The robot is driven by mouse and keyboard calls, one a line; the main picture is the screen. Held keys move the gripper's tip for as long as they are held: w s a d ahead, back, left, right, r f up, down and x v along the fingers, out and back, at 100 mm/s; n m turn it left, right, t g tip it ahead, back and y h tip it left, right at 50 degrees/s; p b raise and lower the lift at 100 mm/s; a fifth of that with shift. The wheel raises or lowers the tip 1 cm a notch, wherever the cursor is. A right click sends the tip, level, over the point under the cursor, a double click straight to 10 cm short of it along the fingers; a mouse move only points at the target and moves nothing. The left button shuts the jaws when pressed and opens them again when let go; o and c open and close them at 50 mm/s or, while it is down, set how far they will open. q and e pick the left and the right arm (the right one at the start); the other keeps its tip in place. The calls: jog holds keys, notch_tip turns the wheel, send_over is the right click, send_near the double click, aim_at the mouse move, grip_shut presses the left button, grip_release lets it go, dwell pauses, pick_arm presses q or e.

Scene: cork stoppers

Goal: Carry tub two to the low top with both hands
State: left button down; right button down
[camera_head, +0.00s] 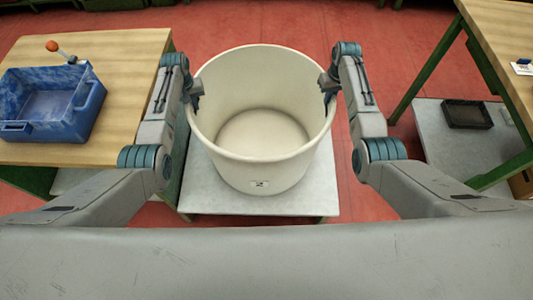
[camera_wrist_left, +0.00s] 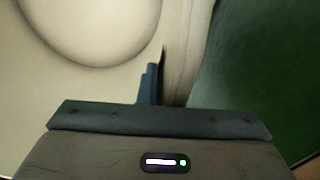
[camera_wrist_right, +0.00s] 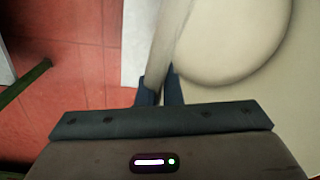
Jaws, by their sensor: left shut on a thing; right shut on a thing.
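Tub two (camera_head: 262,168) is a large, empty, cream round tub with a small label marked 2 on its near side. It is upright over the low grey-white top (camera_head: 200,195); I cannot tell whether its base touches that top. My left gripper (camera_head: 196,92) is shut on the tub's left rim, and my right gripper (camera_head: 328,90) is shut on its right rim. In the left wrist view the tub's inside (camera_wrist_left: 50,80) fills the left part. In the right wrist view the tub's wall (camera_wrist_right: 172,45) runs between the fingers (camera_wrist_right: 162,90).
A wooden table (camera_head: 125,55) at the left bears a blue crate (camera_head: 85,115) and an orange-tipped object (camera_head: 52,46). At the right stand another wooden table (camera_head: 500,40) with a green frame and a low pale surface (camera_head: 440,150) bearing a dark tray (camera_head: 467,114). Red floor lies between.

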pick_arm(q)
jog(key=c, duration=2)
grip_release()
jog(key=shift+a+f, duration=0.1)
jog(key=shift+f, duration=0.05)
pick_arm(e)
jog(key=c, duration=2)
grip_release()
jog(key=shift+d+f, duration=0.1)
jog(key=shift+f, duration=0.1)
pick_arm(q)
jog(key=o, duration=0.4)
jog(key=shift+c, duration=0.2)
pick_arm(e)
jog(key=o, duration=0.4)
jog(key=shift+c, duration=0.2)
pick_arm(q)
jog(key=shift+o, duration=0.2)
pick_arm(e)
jog(key=shift+o, duration=0.3)
jog(key=shift+s+r, duration=0.1)
jog(key=shift+r, duration=0.05)
pick_arm(q)
jog(key=shift+r, duration=0.2)
